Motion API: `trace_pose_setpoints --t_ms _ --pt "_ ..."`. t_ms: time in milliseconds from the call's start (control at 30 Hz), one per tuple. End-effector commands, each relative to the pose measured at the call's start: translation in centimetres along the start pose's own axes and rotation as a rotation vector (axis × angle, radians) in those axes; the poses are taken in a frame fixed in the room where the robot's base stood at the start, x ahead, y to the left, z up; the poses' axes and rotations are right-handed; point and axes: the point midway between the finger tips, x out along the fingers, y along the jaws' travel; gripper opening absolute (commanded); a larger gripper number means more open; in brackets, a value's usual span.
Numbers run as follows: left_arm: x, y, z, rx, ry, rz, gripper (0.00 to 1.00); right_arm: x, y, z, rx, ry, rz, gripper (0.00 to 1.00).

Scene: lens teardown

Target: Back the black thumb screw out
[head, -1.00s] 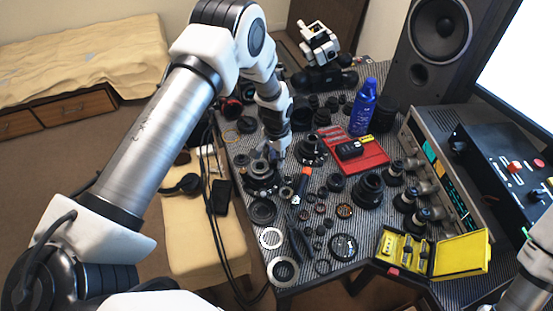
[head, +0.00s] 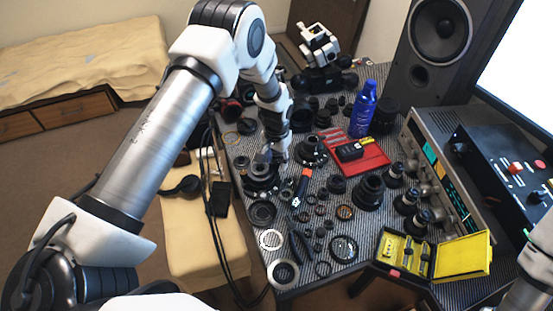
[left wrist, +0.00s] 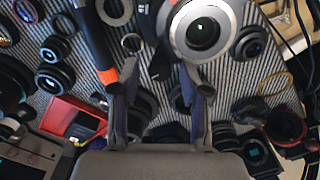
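A dark lens assembly (head: 262,183) stands at the left side of the striped table. In the left wrist view a lens with a pale ring (left wrist: 203,33) shows at the top, just beyond my fingers. A small dark piece (left wrist: 158,66) lies beside its lower left edge; I cannot tell if it is the black thumb screw. My left gripper (head: 277,158) points down close by the lens assembly's right side. In the left wrist view its two fingers (left wrist: 160,92) are spread with nothing gripped between them. My right gripper is outside the views; part of my right arm shows at the lower right.
An orange-and-black tool (head: 301,186) lies just right of the lens. Loose rings and lens parts crowd the table. A red tray (head: 374,158), a blue bottle (head: 363,110) and an open yellow case (head: 462,257) stand to the right. Cables hang at the left edge.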

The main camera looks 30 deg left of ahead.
Motion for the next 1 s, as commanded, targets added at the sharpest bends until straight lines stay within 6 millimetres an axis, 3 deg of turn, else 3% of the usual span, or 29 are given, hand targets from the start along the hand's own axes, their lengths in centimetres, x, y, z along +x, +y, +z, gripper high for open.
trace_pose_setpoints --t_ms 367,800,1000 --pt "-0.8 0.0 -0.1 0.001 0.002 0.000 0.49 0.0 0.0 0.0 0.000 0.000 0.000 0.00" --pt "-10.6 0.0 -0.1 0.000 0.003 0.000 0.49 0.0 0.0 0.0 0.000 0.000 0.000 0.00" --pt "-12.0 0.0 0.0 0.000 -0.001 0.000 0.49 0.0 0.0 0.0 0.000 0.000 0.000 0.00"
